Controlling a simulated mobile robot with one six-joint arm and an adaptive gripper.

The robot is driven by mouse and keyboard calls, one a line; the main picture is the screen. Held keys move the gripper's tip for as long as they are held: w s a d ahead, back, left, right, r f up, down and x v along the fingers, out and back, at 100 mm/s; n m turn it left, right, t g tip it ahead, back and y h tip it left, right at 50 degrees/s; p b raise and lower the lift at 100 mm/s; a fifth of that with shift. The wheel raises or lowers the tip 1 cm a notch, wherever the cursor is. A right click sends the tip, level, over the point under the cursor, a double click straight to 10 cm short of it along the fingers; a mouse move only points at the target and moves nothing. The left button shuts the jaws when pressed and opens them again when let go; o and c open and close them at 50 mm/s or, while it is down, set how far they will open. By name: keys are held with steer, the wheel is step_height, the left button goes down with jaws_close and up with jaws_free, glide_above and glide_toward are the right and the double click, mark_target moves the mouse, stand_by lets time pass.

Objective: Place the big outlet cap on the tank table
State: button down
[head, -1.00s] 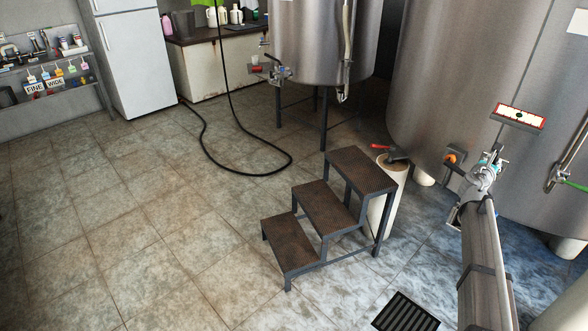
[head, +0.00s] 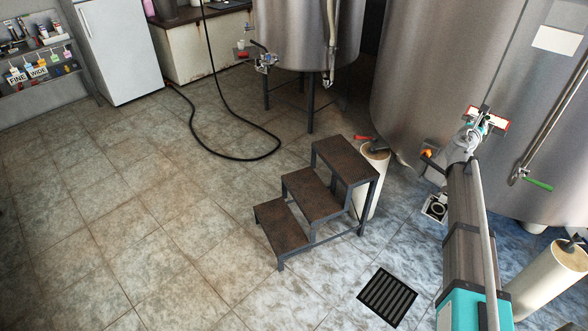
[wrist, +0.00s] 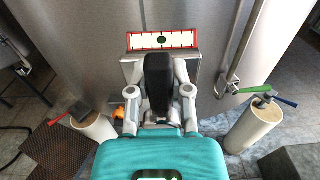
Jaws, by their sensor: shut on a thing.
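My gripper (wrist: 160,122) is shut on a dark, rounded thing (wrist: 160,78), which appears to be the big outlet cap. It stands up between the fingers and hides part of the tank behind. In the head view my gripper (head: 477,128) is close in front of the big steel tank (head: 440,70), and the cap cannot be made out clearly. A red-bordered white plate with a dark green spot (wrist: 178,40) shows just beyond the cap; it also shows in the head view (head: 500,125), partly covered by my gripper. I cannot tell whether the cap touches it.
White cylinders stand left (wrist: 93,127) and right (wrist: 254,128) of my gripper, with coloured handles on top. A bar with a green end (head: 540,185) is on the tank. Brown steps (head: 312,190) and a floor grate (head: 387,297) lie left. Open floor is beyond.

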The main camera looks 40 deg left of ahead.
step_height(320, 180, up, 15)
steer(key=p, duration=1.3)
steer(key=shift+p, duration=0.4)
